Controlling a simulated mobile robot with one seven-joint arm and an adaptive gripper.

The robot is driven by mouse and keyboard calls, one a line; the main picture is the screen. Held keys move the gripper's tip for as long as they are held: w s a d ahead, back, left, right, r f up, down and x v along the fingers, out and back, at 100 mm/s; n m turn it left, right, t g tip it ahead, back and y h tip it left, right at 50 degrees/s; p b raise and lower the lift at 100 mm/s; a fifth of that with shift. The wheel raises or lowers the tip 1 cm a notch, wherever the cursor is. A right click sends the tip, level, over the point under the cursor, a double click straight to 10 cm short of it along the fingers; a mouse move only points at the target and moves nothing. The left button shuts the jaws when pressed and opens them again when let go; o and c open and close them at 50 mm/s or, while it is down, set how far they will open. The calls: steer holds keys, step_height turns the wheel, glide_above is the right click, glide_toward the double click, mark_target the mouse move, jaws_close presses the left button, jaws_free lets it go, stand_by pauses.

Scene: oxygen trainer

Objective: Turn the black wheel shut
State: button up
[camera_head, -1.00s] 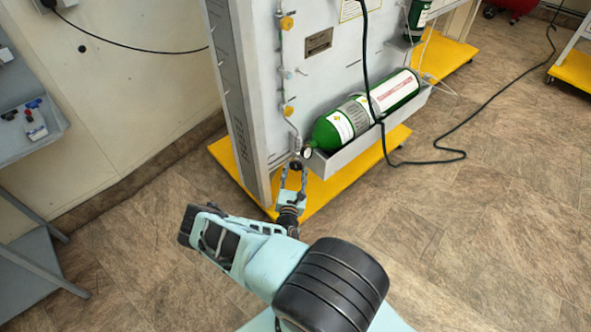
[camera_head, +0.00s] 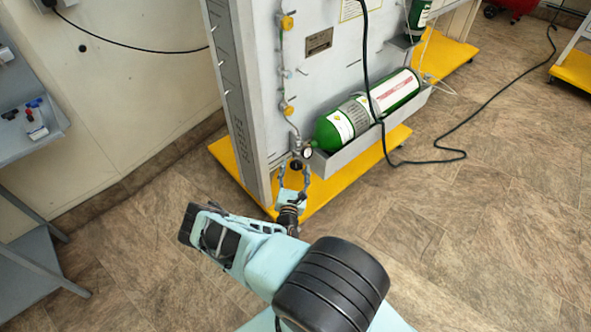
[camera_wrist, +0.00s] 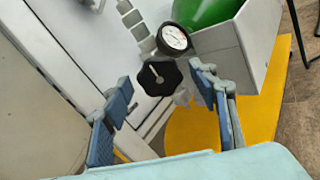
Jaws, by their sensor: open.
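The black wheel (camera_wrist: 158,76) is a small lobed knob with a pale pointer mark, in the upper middle of the wrist view. It also shows small in the head view (camera_head: 296,165), low on the panel's near edge. My gripper (camera_wrist: 160,85) is open, with one finger to the left of the wheel and one to the right. Neither finger visibly touches it. In the head view my gripper (camera_head: 293,178) is just below the wheel. A round pressure gauge (camera_wrist: 174,39) sits right above the wheel in the wrist view.
A green cylinder (camera_head: 350,118) lies in a grey tray (camera_head: 375,132) right of the wheel. The grey panel (camera_head: 240,90) stands on a yellow base (camera_head: 355,170). A black hose (camera_head: 372,90) hangs down and runs over the floor. Open floor lies to the right.

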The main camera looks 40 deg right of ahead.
steer(key=v, duration=0.7)
steer(key=shift+s+a, duration=0.15)
steer(key=shift+s, duration=0.05)
stand_by(0.3)
